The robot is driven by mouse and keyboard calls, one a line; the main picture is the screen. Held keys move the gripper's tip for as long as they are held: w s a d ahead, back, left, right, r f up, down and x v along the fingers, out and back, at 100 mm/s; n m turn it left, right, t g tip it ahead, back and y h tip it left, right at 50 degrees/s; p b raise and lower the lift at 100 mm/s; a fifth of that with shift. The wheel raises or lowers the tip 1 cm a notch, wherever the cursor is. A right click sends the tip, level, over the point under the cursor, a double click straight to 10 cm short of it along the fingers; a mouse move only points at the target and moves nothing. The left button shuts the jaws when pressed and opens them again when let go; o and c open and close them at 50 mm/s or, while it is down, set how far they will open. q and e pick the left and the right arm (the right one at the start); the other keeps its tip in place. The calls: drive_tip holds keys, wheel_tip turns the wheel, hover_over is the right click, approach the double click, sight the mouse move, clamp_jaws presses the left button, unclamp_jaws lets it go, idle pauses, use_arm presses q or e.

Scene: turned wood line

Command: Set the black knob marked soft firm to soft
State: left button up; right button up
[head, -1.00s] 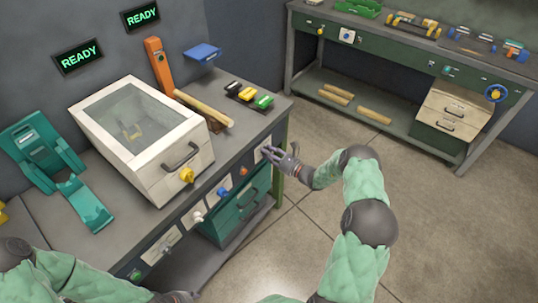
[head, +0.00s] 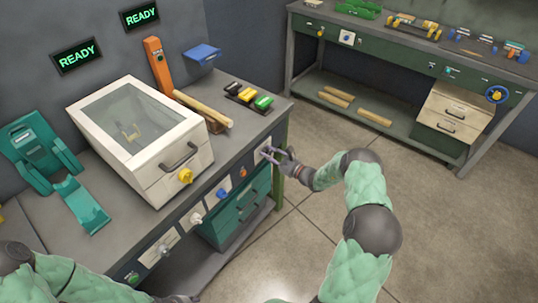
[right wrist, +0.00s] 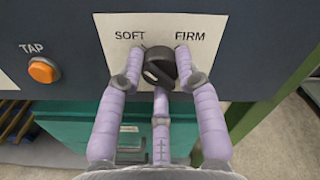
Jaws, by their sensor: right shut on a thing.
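The black knob (right wrist: 158,66) sits on a white plate (right wrist: 120,28) between the printed words SOFT at its upper left and FIRM at its upper right. A pale mark shows on the lower left of the knob's face; I cannot tell exactly where its pointer stands. My right gripper (right wrist: 159,60) is shut on the knob, with lilac fingers on its left and right sides and another below. In the head view the right gripper (head: 268,153) is at the bench front and mostly hides the knob. My left gripper (head: 180,298) is barely visible at the bottom edge.
An orange TAP button (right wrist: 43,70) is left of the plate. Blue (head: 222,193) and white (head: 196,219) controls lie farther along the bench front. A teal drawer unit (head: 235,210) stands below. A white lidded box (head: 165,170) sits on top. Floor to the right is clear.

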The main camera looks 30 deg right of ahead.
drive_tip(key=shift+r, duration=0.15)
drive_tip(key=o, duration=1.1)
drive_tip(key=shift+o, duration=0.2)
drive_tip(key=v, duration=1.2)
